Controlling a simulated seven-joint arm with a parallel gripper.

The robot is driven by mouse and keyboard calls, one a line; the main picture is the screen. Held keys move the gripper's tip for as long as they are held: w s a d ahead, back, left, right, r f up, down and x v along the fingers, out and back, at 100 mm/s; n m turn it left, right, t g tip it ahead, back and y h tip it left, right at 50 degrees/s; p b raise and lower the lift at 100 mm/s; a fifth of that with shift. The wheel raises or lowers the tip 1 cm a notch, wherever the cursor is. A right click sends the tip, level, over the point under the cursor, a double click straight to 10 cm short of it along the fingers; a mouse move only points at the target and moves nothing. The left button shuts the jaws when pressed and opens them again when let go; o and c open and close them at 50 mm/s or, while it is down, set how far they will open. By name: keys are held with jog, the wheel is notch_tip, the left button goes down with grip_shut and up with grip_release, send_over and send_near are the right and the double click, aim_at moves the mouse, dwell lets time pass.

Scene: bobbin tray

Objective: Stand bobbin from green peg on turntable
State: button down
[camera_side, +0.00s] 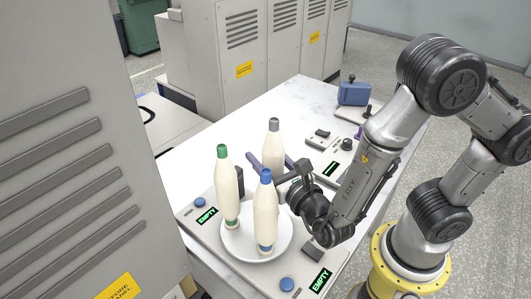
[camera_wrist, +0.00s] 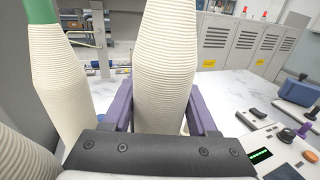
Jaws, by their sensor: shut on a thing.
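My gripper (camera_wrist: 160,108) has its purple jaws on both sides of a cream ridged bobbin and is shut on it. In the side view this held bobbin (camera_side: 273,142) has a grey top and looks upright; its lower end is hidden. A green-topped bobbin (camera_side: 226,186) and a blue-topped bobbin (camera_side: 265,212) stand upright on the white round turntable (camera_side: 284,238). The green-topped one also shows at the left of the wrist view (camera_wrist: 60,85). I cannot tell whether the held bobbin touches the turntable. No green peg can be made out.
Panels with blue buttons (camera_side: 287,284) and dark displays reading EMPTY (camera_side: 207,215) flank the turntable. A blue box (camera_side: 354,93) and a small console (camera_side: 320,139) stand farther back. The white table (camera_side: 215,130) is clear at the back left. Grey cabinets (camera_side: 240,45) stand behind.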

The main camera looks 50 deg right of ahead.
jog(key=shift+f, duration=0.25)
jog(key=shift+f, duration=0.35)
jog(key=shift+f, duration=0.3)
jog(key=shift+f, duration=0.35)
jog(key=shift+f, duration=0.35)
jog(key=shift+c, duration=0.5)
grip_release()
